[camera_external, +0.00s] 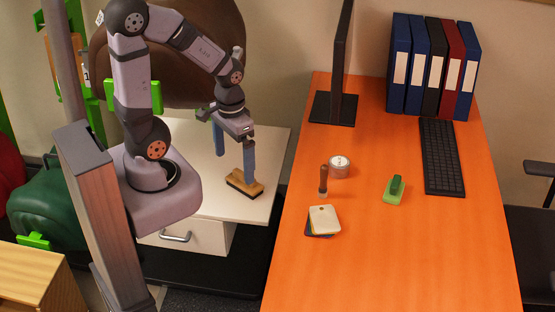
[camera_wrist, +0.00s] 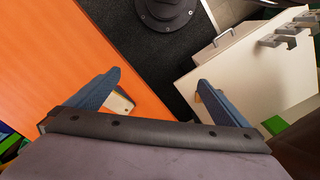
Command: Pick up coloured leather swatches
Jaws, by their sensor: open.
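The leather swatches (camera_external: 324,219) lie in a small stack on the orange desk, left of its middle. The top one is cream, with a small hole near its upper edge. Darker blue and yellowish edges show beneath it; the rest of the lower swatches is hidden. In the wrist view a cream swatch (camera_wrist: 121,103) shows partly behind the left finger. My gripper (camera_external: 234,167) is open and empty, with blue fingers wide apart, above the white cabinet and left of the swatches. It also shows in the wrist view (camera_wrist: 159,77).
A wooden brush (camera_external: 244,185) is on the white cabinet (camera_external: 270,150), overlapping one fingertip in view; contact is unclear. The orange desk (camera_external: 350,270) holds a wooden-handled tool (camera_external: 323,181), round tin (camera_external: 339,167), green stapler-like object (camera_external: 395,190), monitor (camera_external: 341,60), keyboard (camera_external: 441,157) and binders (camera_external: 432,68). Its front is clear.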

